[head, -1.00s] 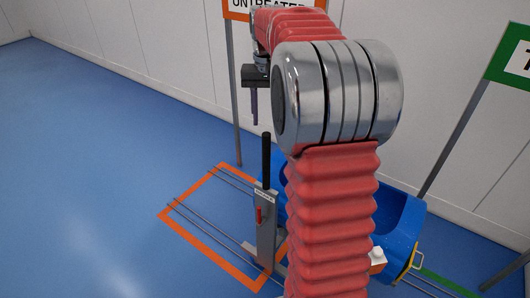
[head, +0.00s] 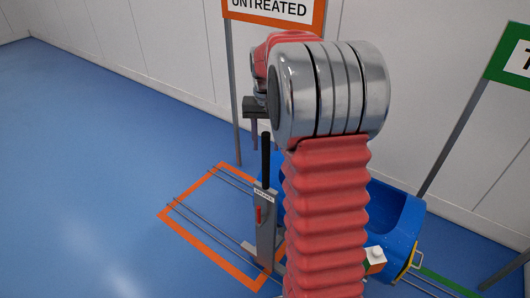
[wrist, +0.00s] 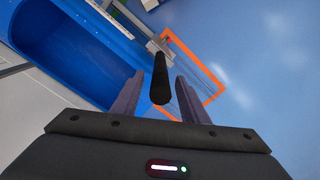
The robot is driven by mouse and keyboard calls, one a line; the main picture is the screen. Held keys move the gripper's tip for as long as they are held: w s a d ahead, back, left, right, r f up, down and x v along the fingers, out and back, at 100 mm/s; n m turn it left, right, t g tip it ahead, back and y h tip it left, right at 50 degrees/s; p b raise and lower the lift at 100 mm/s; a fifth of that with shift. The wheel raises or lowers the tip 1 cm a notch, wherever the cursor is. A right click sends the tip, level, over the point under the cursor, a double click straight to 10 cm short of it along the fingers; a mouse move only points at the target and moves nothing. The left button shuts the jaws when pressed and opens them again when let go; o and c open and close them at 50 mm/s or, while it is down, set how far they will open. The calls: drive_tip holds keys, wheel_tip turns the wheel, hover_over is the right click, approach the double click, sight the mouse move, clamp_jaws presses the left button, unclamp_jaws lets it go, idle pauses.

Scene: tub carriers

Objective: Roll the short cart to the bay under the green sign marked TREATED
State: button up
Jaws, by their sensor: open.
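A cart with a blue tub (head: 403,222) stands on rails, partly hidden behind my arm; the tub also fills the upper left of the wrist view (wrist: 75,50). At its left in the head view stands a grey post (head: 265,235) with a small label, a red lever and an upright black handle (head: 266,160). My gripper (head: 254,146) is open just above the handle in the head view. In the wrist view, the handle (wrist: 160,78) shows between my spread fingers (wrist: 158,90), touching neither visibly. The green sign (head: 511,57) at the right is cut off after "T".
An orange sign (head: 275,10) reading UNTREATED stands behind an orange floor outline (head: 190,240) crossed by rails. Green floor marking (head: 445,281) begins right of the tub. A small box with a white knob (head: 376,253) is by the tub. Blue floor at left is clear; a white wall runs behind.

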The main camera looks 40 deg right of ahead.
sight(266, 152)
drive_tip(key=shift+f, duration=2.2)
clamp_jaws()
